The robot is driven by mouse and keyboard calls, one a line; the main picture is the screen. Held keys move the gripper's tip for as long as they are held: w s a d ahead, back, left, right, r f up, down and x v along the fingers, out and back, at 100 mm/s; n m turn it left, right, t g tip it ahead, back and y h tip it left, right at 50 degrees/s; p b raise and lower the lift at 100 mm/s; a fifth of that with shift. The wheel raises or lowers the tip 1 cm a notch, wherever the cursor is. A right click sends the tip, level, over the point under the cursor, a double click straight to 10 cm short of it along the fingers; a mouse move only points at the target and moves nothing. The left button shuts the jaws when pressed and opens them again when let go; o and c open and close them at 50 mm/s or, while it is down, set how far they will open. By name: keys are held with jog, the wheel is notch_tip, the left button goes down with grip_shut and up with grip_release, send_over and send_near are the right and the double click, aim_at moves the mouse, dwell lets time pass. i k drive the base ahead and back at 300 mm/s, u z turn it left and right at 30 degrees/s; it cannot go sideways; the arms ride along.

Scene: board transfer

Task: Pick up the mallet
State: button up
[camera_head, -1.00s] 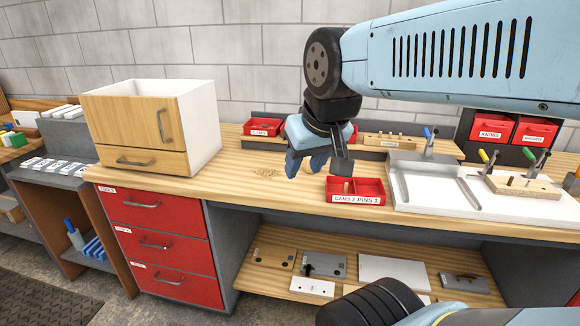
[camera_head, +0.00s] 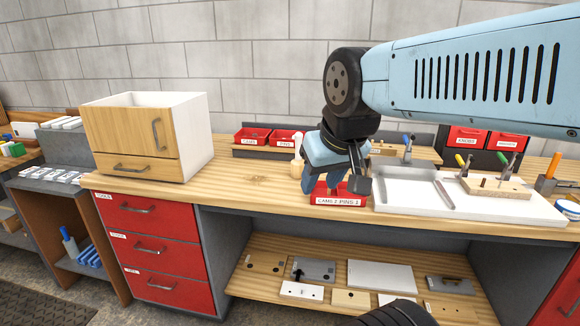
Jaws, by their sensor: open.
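No mallet is plainly identifiable. At the far right of the bench a dark block with an upright orange handle (camera_head: 550,168) may be the mallet, but it is small in view. It stands well to the right of my gripper, apart from it. A pale upright object (camera_head: 297,158) stands just left of my gripper and is partly hidden by it; I cannot tell what it is.
A white tray (camera_head: 405,205) with a wooden board (camera_head: 497,188) and several coloured-handled tools lies between my gripper and the orange handle. Red bins (camera_head: 252,136) line the back. A wooden cabinet (camera_head: 120,135) stands at the left. The bench top (camera_head: 235,182) between is clear.

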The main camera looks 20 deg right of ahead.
aim_at(297, 165)
jog(key=i, duration=0.9)
jog(key=u, duration=0.05)
